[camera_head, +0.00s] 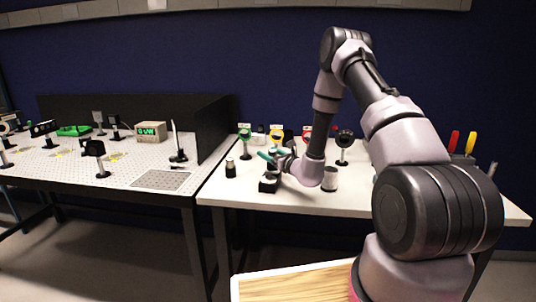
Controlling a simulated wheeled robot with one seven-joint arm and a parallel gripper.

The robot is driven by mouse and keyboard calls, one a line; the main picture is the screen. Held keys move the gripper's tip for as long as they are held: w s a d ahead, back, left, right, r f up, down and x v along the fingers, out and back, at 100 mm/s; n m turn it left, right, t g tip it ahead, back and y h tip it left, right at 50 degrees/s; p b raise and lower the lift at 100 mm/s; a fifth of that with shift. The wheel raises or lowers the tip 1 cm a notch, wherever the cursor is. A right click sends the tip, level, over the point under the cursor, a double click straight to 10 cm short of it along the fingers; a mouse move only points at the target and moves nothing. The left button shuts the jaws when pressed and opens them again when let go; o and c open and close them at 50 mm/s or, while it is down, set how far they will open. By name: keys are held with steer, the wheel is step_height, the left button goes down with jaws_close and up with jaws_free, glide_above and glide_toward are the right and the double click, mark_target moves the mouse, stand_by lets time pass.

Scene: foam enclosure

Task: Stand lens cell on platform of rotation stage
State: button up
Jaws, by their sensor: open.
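My gripper (270,156), with teal fingers, is over the white right-hand table and is open. A small dark block (268,186) sits on the table just below it; whether this is the rotation stage or its platform is too small to tell. Behind the gripper stand round pieces on posts: one with a green ring (245,133), one with a yellow ring (277,135) and one with a red ring (308,135), partly hidden by my arm. A black round mount (344,138) stands to their right. I cannot tell which piece is the lens cell.
The perforated left table (140,178) holds several mounts and a green-lit display box (151,131). A black panel (216,126) divides the tables. The right table's front strip is clear.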

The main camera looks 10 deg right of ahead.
steer(key=v, duration=1.1)
steer(key=s+a+r+n+g+y, duration=0.3)
steer(key=a+r+n+y, duration=0.15)
steer(key=r, duration=0.25)
steer(key=s+a+r+n+g+y, duration=0.3)
steer(key=a+r+n, duration=0.2)
steer(key=r, duration=0.3)
steer(key=s+a+r+n+g+h, duration=0.1)
steer(key=s+r+n+g, duration=0.35)
steer(key=s, duration=0.35)
steer(key=s+a+r+n+g+h, duration=0.2)
steer(key=s+r+n+g, duration=0.3)
steer(key=s, duration=0.3)
steer(key=s+d+r+n+t+h, duration=0.3)
steer(key=s+d+h, duration=0.1)
steer(key=d, duration=0.3)
steer(key=s+d+r+n+t+h, duration=0.3)
steer(key=s+d+n+h, duration=0.1)
steer(key=d, duration=0.4)
steer(key=s+h, duration=0.1)
steer(key=h, duration=0.1)
steer(key=shift+r+t+h, duration=0.35)
steer(key=shift+r, duration=0.05)
